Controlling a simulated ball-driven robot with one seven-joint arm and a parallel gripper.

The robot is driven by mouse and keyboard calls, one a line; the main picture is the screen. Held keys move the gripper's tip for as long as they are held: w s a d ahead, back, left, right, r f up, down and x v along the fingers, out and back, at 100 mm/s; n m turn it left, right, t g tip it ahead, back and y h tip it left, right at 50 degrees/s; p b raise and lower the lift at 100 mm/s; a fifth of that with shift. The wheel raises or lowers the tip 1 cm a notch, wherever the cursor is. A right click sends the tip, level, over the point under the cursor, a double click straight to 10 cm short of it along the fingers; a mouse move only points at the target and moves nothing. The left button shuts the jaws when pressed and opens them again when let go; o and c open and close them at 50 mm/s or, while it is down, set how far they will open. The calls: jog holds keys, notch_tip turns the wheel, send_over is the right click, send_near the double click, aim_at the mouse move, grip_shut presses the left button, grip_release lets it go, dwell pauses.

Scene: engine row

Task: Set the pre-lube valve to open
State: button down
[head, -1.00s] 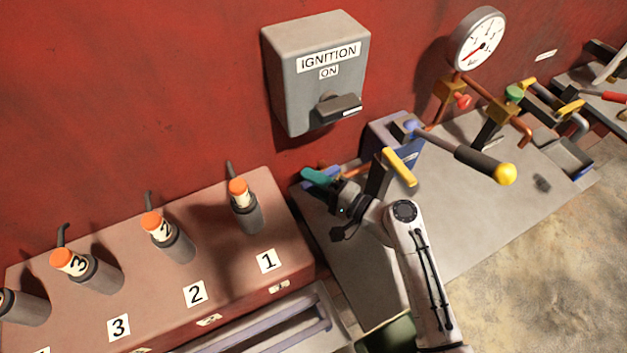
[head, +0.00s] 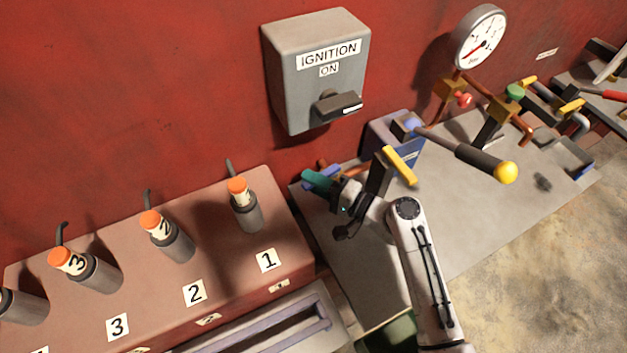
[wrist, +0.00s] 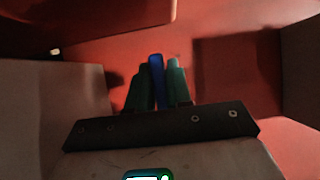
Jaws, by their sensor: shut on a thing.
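My gripper (head: 319,183) has teal fingers and reaches to the back left corner of the grey bench, near the red wall. The fingers are shut on a blue handle, which shows as a narrow blue bar (wrist: 156,78) between them in the wrist view. In the head view only a bit of the blue handle (head: 331,173) shows beside the fingers. A copper pipe (head: 352,172) runs close behind it. I see no readable label for the pre-lube valve; the gripper hides most of the valve body.
A yellow-handled lever (head: 399,166) stands close to my forearm. A long lever with a yellow ball (head: 505,172) juts over the bench (head: 465,215). The ignition box (head: 318,75) hangs above. Numbered cylinders stand on the brown block (head: 235,260) at left.

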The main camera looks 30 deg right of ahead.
jog(key=shift+s+d+n+g+y+b, duration=0.1)
jog(key=shift+s+n+g+y+b, duration=0.2)
jog(key=shift+n+g+y+b, duration=0.3)
jog(key=c, duration=1.1)
grip_release()
jog(key=b+v, duration=0.2)
jog(key=v, duration=0.8)
jog(key=shift+s+d+f, duration=0.2)
jog(key=shift+s+d, duration=0.05)
jog(key=shift+s, duration=0.1)
